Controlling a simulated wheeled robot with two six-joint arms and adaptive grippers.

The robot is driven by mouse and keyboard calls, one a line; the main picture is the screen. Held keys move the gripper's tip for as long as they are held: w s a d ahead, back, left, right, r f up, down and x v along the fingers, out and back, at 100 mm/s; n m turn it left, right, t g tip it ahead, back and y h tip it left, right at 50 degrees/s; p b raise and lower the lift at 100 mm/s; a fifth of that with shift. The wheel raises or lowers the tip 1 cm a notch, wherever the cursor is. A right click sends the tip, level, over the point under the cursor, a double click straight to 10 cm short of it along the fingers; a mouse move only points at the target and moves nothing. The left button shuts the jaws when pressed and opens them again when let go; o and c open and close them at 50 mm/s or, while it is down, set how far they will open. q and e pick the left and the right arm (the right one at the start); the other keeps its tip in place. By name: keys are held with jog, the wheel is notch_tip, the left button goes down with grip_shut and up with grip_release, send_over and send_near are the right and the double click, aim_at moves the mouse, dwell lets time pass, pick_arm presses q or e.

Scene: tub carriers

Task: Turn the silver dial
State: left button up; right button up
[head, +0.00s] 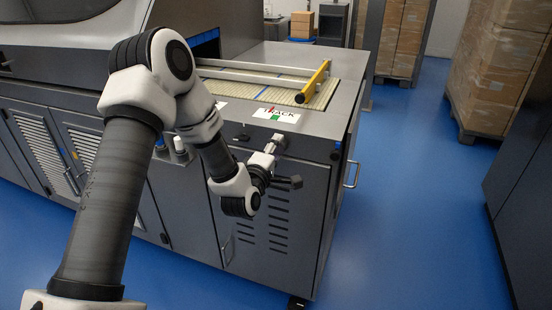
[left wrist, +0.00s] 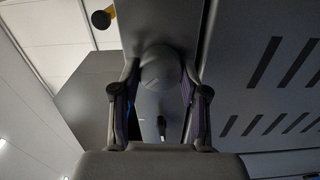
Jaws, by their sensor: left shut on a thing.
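The silver dial (left wrist: 160,68) is a round grey knob on the front panel of the machine. In the left wrist view it sits between the two fingers of my left gripper (left wrist: 158,78), which are closed on its sides. In the head view my left gripper (head: 275,146) reaches the machine's front face below the track label. There the fingers and wrist largely cover the dial, and any mark on it is too small to read. My right gripper is not in view.
The grey machine (head: 345,122) has a vented door below the panel and a yellow bar (head: 313,82) on top. A small dark knob (head: 242,136) sits left of my gripper. Wrapped pallets of boxes (head: 497,70) stand at the back right. Blue floor (head: 420,210) is clear on the right.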

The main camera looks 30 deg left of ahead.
pick_arm(q)
jog(key=n+b, duration=0.8)
jog(key=shift+f, duration=0.35)
jog(key=n+b, duration=0.2)
jog(key=n, duration=0.1)
jog(key=shift+n+b, duration=0.3)
jog(key=shift+b, duration=0.05)
jog(key=shift+d+r+n+b, duration=0.1)
jog(key=shift+n+b, duration=0.65)
jog(key=shift+n, duration=0.25)
jog(key=o, duration=1.1)
jog(key=shift+o, duration=0.2)
jog(key=v, duration=0.7)
jog(key=shift+s, duration=0.25)
